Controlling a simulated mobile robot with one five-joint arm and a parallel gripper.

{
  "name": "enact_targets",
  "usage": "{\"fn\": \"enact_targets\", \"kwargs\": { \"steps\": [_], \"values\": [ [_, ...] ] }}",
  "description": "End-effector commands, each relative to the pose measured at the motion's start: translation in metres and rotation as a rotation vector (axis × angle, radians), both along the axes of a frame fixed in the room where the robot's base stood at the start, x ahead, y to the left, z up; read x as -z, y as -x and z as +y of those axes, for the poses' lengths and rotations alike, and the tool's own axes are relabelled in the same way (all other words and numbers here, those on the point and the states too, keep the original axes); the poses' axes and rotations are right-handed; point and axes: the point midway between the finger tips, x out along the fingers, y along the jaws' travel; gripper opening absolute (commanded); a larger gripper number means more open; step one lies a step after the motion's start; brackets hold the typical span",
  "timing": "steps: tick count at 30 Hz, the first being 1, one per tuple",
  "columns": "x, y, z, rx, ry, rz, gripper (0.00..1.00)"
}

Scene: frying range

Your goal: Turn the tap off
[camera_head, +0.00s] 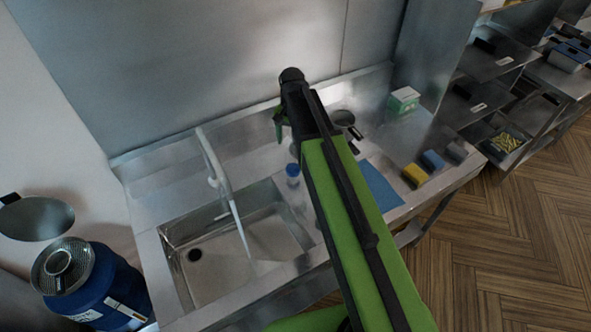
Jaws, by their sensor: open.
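The tap (211,163) is a pale, slender curved spout that rises from the back of the steel sink unit and leans over the basin (210,262). A pale streak of what looks like running water (241,232) drops from the spout into the basin. I cannot make out the tap's lever clearly. My green and black arm reaches up across the middle of the picture. My gripper (279,128) hangs at its far end, small and partly hidden by the arm, to the right of the tap and apart from it. It is open, with nothing seen in it.
A blue-capped container (292,174) stands right of the basin. On the counter's right are a blue mat (381,187), several sponges (415,174), a green-and-white box (403,101) and a dark pan (344,118). A blue drum (105,290) stands at left.

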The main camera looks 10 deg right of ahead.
Motion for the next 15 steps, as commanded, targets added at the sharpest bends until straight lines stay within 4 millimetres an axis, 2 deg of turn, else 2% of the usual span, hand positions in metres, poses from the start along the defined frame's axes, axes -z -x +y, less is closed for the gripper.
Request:
{"fn": "enact_targets", "kwargs": {
  "steps": [1, 15],
  "values": [
    [0.022, 0.000, 0.000, 0.000, 0.000, 0.000, 0.72],
    [0.119, 0.000, 0.000, 0.000, 0.000, 0.000, 0.72]
  ]
}}
